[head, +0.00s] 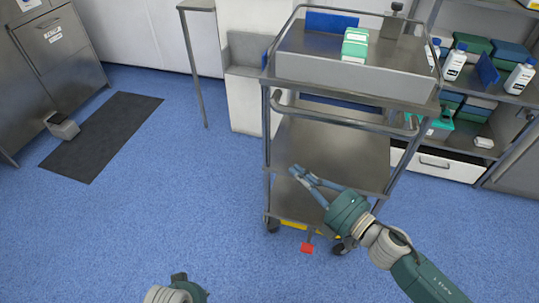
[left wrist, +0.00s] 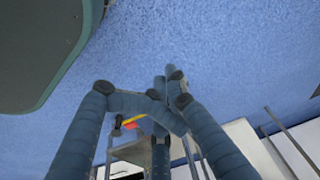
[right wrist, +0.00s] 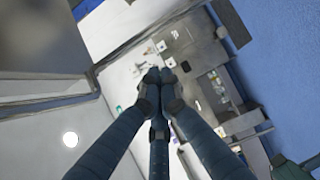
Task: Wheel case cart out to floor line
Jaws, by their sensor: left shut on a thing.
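The case cart (head: 330,150) is a steel trolley with shelves, castors, a red pedal and a curved push bar (head: 340,115), right of centre in the head view. My right gripper (head: 300,174) appears in front of its lower shelves, apart from the push bar; its fingers come together with nothing seen between them, also in the right wrist view (right wrist: 165,78). My left gripper (left wrist: 168,100) shows in the left wrist view with its fingers closed; what they hold cannot be made out. The cart shows small behind them. No floor line can be made out.
A white box with green (head: 355,44) lies on the cart top. Shelving with bottles (head: 455,62) stands close on the right. The blue floor (head: 170,200) left of the cart is clear.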

